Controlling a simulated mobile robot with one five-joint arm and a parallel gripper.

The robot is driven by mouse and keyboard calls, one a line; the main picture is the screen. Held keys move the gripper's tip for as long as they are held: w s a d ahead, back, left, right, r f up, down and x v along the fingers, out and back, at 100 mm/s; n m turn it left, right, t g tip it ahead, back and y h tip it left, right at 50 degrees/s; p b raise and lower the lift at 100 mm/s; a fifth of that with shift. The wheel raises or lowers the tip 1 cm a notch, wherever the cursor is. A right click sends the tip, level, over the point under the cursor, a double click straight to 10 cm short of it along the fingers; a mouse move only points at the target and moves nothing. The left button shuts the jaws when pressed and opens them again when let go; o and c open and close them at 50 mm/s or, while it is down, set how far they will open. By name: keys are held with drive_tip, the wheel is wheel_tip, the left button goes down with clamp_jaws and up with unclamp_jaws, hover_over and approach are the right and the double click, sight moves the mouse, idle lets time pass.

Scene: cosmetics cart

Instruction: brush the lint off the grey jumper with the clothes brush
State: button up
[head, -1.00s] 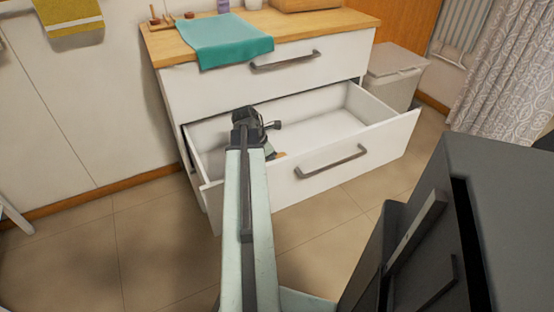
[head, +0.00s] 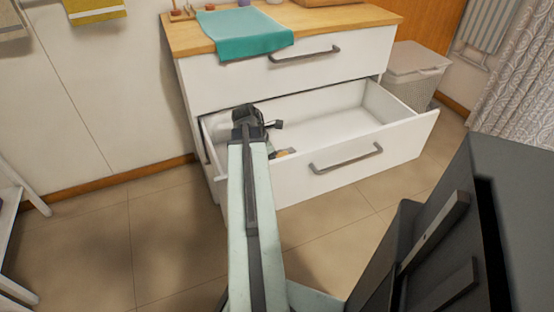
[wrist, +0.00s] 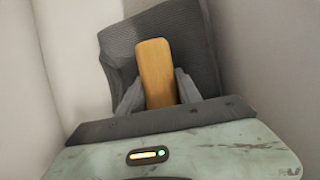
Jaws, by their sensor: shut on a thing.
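My gripper (head: 250,122) is over the left part of the open drawer in the head view. In the wrist view its two grey fingers (wrist: 158,92) are shut on a flat, rounded wooden piece, the clothes brush (wrist: 156,70). Its bristles do not show. A dark grey, ribbed-looking thing (wrist: 194,42) is behind the brush; I cannot tell whether it is the grey jumper. In the head view a small tan piece (head: 284,152) shows beside my arm; I cannot tell whether it is part of the brush. No lint can be made out.
The white drawer (head: 345,110) is pulled out, with its right part bare. Above it a teal cloth (head: 245,32) hangs over the wooden top. A laundry bin (head: 415,75) stands to the right. A white rack (head: 15,220) is at the left edge. The floor in front is clear.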

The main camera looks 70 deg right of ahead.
drive_tip(key=shift+w+a, duration=1.1)
drive_tip(key=shift+a, duration=0.05)
drive_tip(key=shift+w+d, duration=0.4)
drive_tip(key=shift+d, duration=0.05)
drive_tip(key=shift+s+d, duration=3.7)
drive_tip(key=shift+d, duration=0.25)
drive_tip(key=shift+f, duration=0.2)
drive_tip(key=shift+a, duration=0.1)
clamp_jaws()
drive_tip(key=shift+w+a+r, duration=0.1)
drive_tip(key=shift+w+a, duration=2.35)
drive_tip(key=shift+a, duration=0.15)
drive_tip(key=shift+w+a, duration=1.25)
drive_tip(key=shift+a, duration=0.1)
wheel_tip(320, 180, up, 6)
drive_tip(key=p, duration=0.5)
drive_tip(key=shift+p, duration=0.35)
